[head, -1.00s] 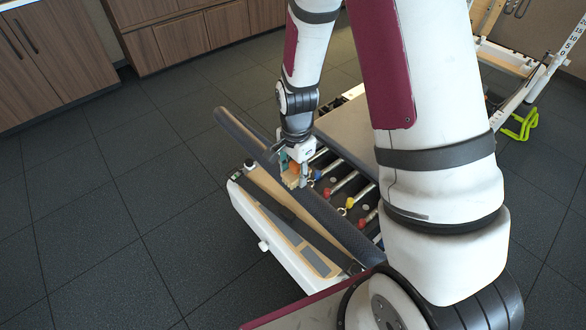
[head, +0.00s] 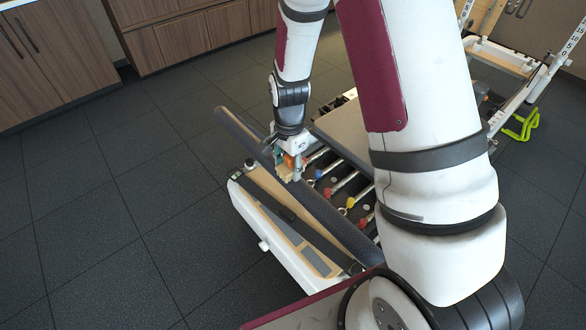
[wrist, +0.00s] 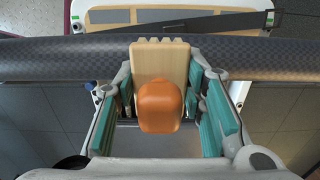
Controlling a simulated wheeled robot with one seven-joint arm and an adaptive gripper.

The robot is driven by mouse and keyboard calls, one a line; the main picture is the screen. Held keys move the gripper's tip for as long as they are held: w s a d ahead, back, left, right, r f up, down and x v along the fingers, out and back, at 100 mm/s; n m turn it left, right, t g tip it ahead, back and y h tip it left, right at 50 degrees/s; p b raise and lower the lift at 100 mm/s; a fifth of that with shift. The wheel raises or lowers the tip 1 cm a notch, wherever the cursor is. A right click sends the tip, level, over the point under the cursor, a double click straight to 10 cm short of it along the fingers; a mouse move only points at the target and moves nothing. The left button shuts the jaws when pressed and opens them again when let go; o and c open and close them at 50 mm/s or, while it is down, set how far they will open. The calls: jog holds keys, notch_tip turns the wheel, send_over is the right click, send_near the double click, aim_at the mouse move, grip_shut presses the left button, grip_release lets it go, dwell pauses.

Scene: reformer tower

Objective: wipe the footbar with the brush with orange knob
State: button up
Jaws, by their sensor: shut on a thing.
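The brush has a pale wooden block (wrist: 160,62) and an orange knob (wrist: 161,106). In the head view its orange knob (head: 289,161) shows small at the fingers. My gripper (wrist: 161,105) is shut on the brush, with teal finger pads on either side of it. The footbar (head: 333,219) is a long dark padded bar, slanting from upper left to lower right in the head view. In the wrist view the footbar (wrist: 70,60) runs across the picture behind the brush block. The block overlaps the bar; whether it touches is not clear.
The reformer's pale wooden end platform (head: 312,256) with a dark strap lies left of the footbar. Springs with coloured ends (head: 328,192) lie to its right, beside the grey carriage (head: 345,135). Wooden cabinets (head: 190,35) stand behind. Dark tiled floor (head: 100,230) is clear at left.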

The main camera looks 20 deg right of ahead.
aim_at(299, 182)
jog(key=shift+s+d+f, duration=0.1)
jog(key=shift+s+d, duration=0.1)
jog(key=shift+s, duration=0.35)
jog(key=shift+s+d+f, duration=0.15)
jog(key=shift+s, duration=0.45)
jog(key=shift+s+d+f, duration=0.1)
jog(key=shift+s+d, duration=0.1)
jog(key=shift+s, duration=0.35)
jog(key=shift+p, duration=0.3)
jog(key=shift+w+r+p, duration=0.15)
jog(key=shift+r+p, duration=1.95)
jog(key=shift+r, duration=1)
